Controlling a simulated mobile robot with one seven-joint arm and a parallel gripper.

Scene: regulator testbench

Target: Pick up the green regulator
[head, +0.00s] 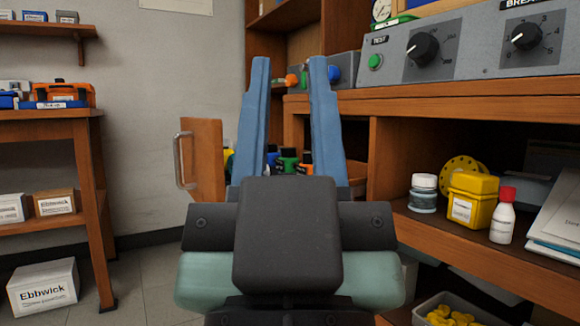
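My gripper (290,68) is in the middle of the head view, with its two blue fingers pointing up and apart. It is open, and nothing shows held between the fingertips. A small green item with black parts (287,164), possibly the green regulator, shows between the fingers, farther back. It stands among similar small items. My gripper's dark body hides its lower part. I cannot tell how far the fingers are from it.
An open cabinet door (204,160) with a metal handle stands left of my gripper. A wooden bench (430,105) carries a grey control panel (455,45) at right. Its lower shelf holds a yellow container (472,198) and a white bottle (502,218). A shelving table (92,190) stands at left.

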